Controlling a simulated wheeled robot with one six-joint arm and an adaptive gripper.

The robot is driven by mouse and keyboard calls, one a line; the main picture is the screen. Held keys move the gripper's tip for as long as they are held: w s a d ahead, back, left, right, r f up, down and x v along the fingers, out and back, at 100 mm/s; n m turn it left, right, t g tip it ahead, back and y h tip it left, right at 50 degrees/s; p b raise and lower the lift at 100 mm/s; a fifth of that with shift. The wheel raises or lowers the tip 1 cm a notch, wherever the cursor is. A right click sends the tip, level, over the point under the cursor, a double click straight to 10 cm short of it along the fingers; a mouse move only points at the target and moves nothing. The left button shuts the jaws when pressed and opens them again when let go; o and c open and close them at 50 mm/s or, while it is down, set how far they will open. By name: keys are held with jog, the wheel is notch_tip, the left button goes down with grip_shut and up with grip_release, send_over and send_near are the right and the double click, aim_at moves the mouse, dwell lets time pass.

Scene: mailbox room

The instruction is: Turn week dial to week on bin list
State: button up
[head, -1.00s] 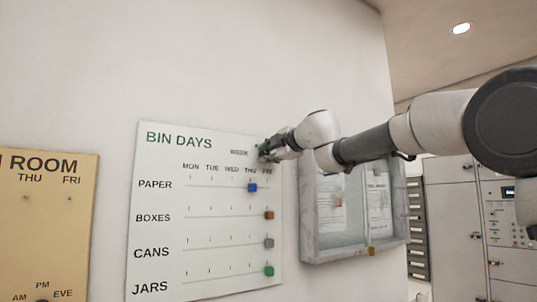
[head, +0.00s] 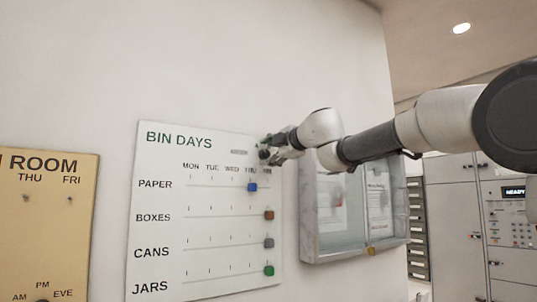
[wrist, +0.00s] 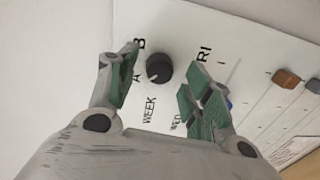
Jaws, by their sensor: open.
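The week dial (wrist: 159,69) is a round black knob on the white bin days board (head: 205,262). In the wrist view it lies beside the word WEEK and the letters A and B. A pale mark on the knob seems to point toward the A side. My gripper (wrist: 163,76) is open, its green-padded fingers on either side of the dial in the picture. I cannot tell if they touch it. In the head view my gripper (head: 268,149) is at the board's upper right corner and hides the dial. I cannot make out which paper is the bin list.
A glass-fronted notice case (head: 345,240) with unreadable papers hangs right of the board, behind my arm. Coloured sliders, such as the blue one (head: 252,187), sit on the board below my gripper. A tan room board (head: 60,225) is at left. Grey lockers (head: 450,220) stand at right.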

jog(key=f+v, duration=0.1)
jog(key=v, duration=1)
jog(key=shift+r, duration=0.5)
jog(key=w+d+f+m+t+h, duration=0.1)
jog(key=w+d+f+m+h, duration=0.15)
jog(key=d+m+h, duration=0.35)
jog(key=w+d+f+m+t+h, duration=0.1)
jog(key=w+d+f+m+h, duration=0.2)
jog(key=d, duration=0.5)
jog(key=s+d+f+m+g+h, duration=0.2)
jog(key=s+d+f+m, duration=0.2)
jog(key=d+f, duration=0.35)
jog(key=s+d+f+m+g+h, duration=0.1)
jog(key=s+d+f+m+g, duration=0.25)
jog(key=d+f, duration=0.4)
jog(key=s+d+f+m+g+y, duration=0.1)
jog(key=s+f+m+g, duration=0.2)
jog(key=s+f, duration=0.8)
jog(key=s+d+f+m+g+y, duration=0.1)
jog(key=s+d+f+m+g, duration=0.1)
jog(key=s+f, duration=0.9)
jog(key=shift+s+d+f+m+g, duration=0.5)
jog(key=shift+s+m, duration=0.75)
jog(key=shift+s, duration=2.1)
